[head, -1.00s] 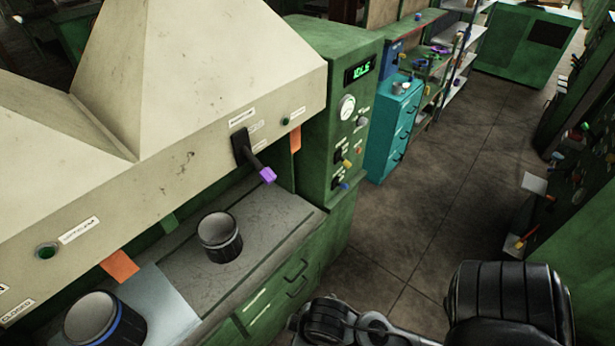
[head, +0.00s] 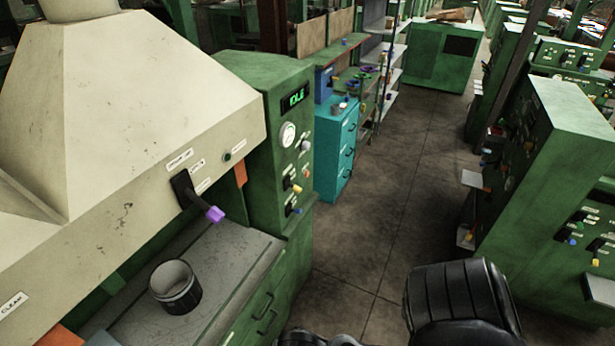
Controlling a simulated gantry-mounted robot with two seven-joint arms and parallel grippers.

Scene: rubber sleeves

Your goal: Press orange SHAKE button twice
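No button can be read as SHAKE; the labels are too small. The green control cabinet (head: 265,110) on the left has a display reading IDLE, a round gauge (head: 287,135) and several small controls. Among them are a yellow-orange knob (head: 297,189), a small orange button (head: 306,170) and a blue knob (head: 297,212). A green machine on the right (head: 545,190) also carries small coloured controls, too small to identify. Black parts of my arm show at the bottom edge, apart from both panels. Neither gripper's fingers are in view.
A cream hood (head: 150,90) with a purple-tipped lever (head: 214,214) overhangs a grey bench with an open dark cylinder (head: 174,287). A teal drawer cabinet (head: 336,150) stands behind the control cabinet. The brown floor aisle (head: 400,210) is clear.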

